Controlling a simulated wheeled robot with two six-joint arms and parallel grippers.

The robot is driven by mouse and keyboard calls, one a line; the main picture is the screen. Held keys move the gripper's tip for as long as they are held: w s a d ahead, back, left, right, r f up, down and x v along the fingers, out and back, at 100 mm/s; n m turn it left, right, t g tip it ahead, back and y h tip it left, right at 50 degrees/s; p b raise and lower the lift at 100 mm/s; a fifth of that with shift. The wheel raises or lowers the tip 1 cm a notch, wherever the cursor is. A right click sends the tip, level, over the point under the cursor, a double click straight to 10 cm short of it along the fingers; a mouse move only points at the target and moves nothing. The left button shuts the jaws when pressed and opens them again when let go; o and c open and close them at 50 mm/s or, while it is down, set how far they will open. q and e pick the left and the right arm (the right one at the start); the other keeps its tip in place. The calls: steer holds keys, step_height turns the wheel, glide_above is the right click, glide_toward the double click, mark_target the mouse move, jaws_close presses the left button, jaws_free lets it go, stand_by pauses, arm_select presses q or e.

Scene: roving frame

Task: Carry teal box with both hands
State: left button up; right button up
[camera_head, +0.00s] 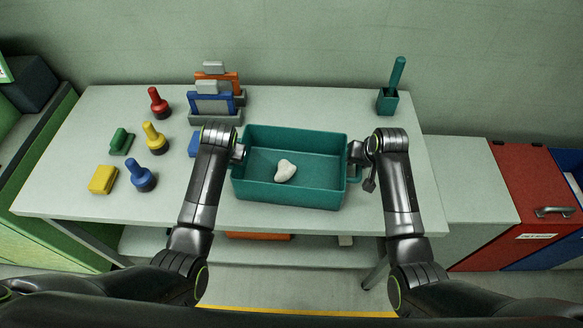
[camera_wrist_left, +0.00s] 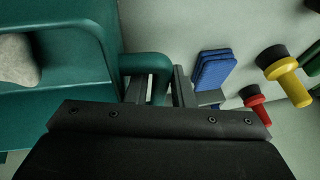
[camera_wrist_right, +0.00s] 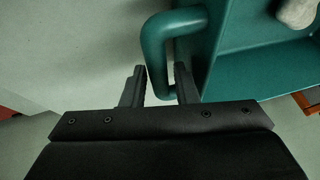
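The teal box (camera_head: 290,197) is an open tray on the table, with a looped handle at each end. A whitish lump (camera_head: 286,170) lies inside it. My left gripper (camera_head: 239,153) is at the box's left handle; in the left wrist view its fingers (camera_wrist_left: 161,88) stand on both sides of the handle bar (camera_wrist_left: 150,62), with little gap. My right gripper (camera_head: 360,160) is at the right handle; in the right wrist view its fingers (camera_wrist_right: 161,82) are parted, with the handle (camera_wrist_right: 153,45) between them. Finger contact with the handles is hard to make out.
Red (camera_head: 158,104), yellow (camera_head: 154,137) and blue (camera_head: 142,177) knobbed pieces, a yellow block (camera_head: 103,180) and a green piece (camera_head: 121,142) lie at the left. Racks (camera_head: 215,117) stand behind the box; a teal holder (camera_head: 388,101) is back right. Table right of the box is clear.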

arm_select(q)
steer(key=shift+w+f, duration=0.15)
steer(key=shift+f, duration=0.15)
arm_select(e)
steer(key=shift+w+f, duration=0.15)
steer(key=shift+f, duration=0.15)
arm_select(q)
steer(key=c, duration=0.4)
arm_select(e)
steer(key=c, duration=0.5)
arm_select(q)
jaws_close()
arm_select(e)
jaws_close()
steer(key=shift+r, duration=0.1)
